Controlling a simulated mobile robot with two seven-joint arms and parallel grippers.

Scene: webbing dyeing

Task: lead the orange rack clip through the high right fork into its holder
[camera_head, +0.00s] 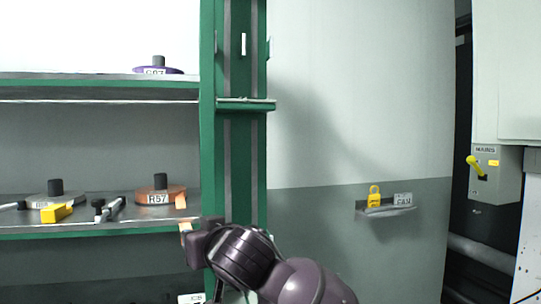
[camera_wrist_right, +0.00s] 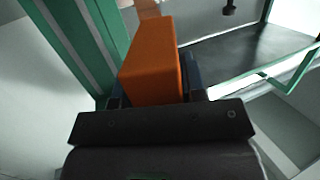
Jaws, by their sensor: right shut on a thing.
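The orange rack clip (camera_wrist_right: 152,62) fills the middle of the right wrist view as an orange block between my right gripper's jaws (camera_wrist_right: 155,100). A pale orange strip (camera_wrist_right: 147,8) shows beyond its far end. In the head view my right gripper (camera_head: 190,232) is at the front edge of the lower shelf, just left of the green post, with a small bit of orange at its tip. An orange-brown roll labelled R57 (camera_head: 158,196) lies on that shelf, with a strip hanging at its right. I cannot clearly make out the high right fork or the holder. My left gripper is out of view.
The green post (camera_head: 208,130) stands close to my right arm and carries a small ledge (camera_head: 246,104). A yellow block (camera_head: 57,212) and dark-handled tools lie on the lower shelf (camera_head: 100,229). A purple roll (camera_head: 158,70) sits above. A wall shelf (camera_head: 386,211) holds a yellow padlock (camera_head: 375,197).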

